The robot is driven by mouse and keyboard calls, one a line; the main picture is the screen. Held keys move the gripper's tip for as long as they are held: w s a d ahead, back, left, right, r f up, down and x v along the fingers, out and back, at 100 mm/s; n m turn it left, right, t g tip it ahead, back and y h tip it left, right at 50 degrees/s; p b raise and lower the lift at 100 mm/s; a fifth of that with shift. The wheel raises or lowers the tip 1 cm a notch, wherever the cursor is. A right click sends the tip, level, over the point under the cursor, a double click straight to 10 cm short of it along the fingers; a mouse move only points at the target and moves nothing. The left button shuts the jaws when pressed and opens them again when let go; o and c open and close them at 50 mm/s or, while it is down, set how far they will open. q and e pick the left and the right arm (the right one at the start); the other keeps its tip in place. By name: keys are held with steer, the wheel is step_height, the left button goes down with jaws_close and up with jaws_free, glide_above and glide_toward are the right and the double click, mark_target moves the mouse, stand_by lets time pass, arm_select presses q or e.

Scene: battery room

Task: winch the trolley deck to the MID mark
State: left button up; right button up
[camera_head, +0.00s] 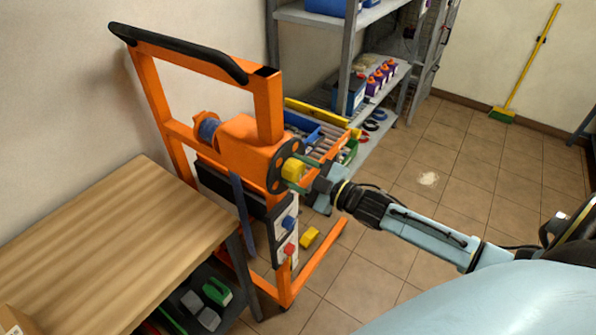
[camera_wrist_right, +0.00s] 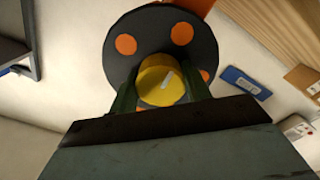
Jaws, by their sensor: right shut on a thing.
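The orange trolley (camera_head: 264,99) stands against the wall with a black grip along its top bar. Its winch has a dark round wheel with orange holes (camera_wrist_right: 126,20) and a yellow hub knob (camera_head: 293,169). My right gripper (camera_head: 296,172) is shut on the yellow knob, which also shows between the fingers in the right wrist view (camera_wrist_right: 160,80). The trolley deck (camera_head: 318,143) carries rollers and bins behind the winch and is partly hidden by it. I cannot make out a MID mark. My left gripper is not in view.
A wooden bench (camera_head: 110,235) stands at the left, close to the trolley. A grey shelf (camera_head: 345,50) with boxes and purple bottles is behind. A yellow broom (camera_head: 535,60) leans on the back wall. The tiled floor at the right is mostly clear.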

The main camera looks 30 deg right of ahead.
steer(key=o, duration=1)
steer(key=shift+s, duration=0.1)
steer(key=v, duration=1.3)
steer(key=shift+s, duration=0.1)
